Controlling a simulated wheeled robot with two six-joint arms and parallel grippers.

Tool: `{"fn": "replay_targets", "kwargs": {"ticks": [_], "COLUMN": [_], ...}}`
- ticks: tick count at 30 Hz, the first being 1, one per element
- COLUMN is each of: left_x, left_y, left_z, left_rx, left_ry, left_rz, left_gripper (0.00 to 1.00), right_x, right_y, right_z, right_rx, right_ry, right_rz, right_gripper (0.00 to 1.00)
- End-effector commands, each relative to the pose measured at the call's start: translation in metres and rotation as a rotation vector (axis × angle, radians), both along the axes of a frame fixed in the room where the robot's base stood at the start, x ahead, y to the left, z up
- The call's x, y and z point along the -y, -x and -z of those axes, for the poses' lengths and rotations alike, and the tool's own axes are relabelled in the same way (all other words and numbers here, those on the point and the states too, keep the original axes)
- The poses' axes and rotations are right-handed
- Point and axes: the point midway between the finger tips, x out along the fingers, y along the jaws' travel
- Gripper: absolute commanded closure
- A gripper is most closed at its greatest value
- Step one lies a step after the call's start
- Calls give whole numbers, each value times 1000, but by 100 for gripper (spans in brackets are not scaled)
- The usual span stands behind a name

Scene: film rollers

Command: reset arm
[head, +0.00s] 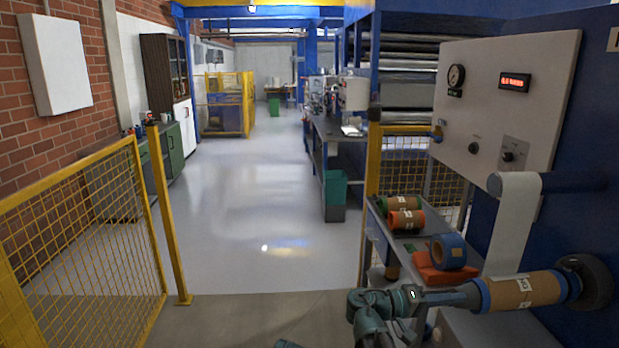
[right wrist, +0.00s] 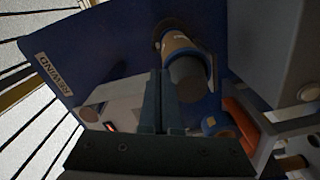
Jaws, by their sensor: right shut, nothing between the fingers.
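My right gripper (head: 466,297) reaches in from the bottom of the head view and points right, towards a brown roll (head: 523,291) with blue ends. In the right wrist view my right gripper (right wrist: 160,85) has its fingers together, with nothing between them. The roll (right wrist: 178,42) shows there beyond the fingertips, on a spindle with a grey end (right wrist: 188,80). In the head view the fingertips overlap the roll's near end; the wrist view shows them beside the spindle end, and I cannot tell whether they touch. My left gripper is not in view.
A grey shelf (head: 388,236) holds orange and green rolls (head: 405,220), a blue roll (head: 449,251) and an orange piece (head: 440,275). A yellow fence (head: 85,220) is left; the middle floor (head: 265,215) is clear.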

Motion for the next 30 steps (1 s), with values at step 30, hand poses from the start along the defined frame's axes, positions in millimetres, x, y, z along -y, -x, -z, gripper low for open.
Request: {"fn": "replay_targets", "kwargs": {"ticks": [30], "left_x": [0], "left_y": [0], "left_z": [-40], "left_rx": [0], "left_ry": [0], "left_rz": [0], "left_gripper": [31], "right_x": [-118], "right_y": [70], "right_z": [114], "right_rx": [-327], "right_ry": [-737], "right_rz": [-175], "right_gripper": [100]}}
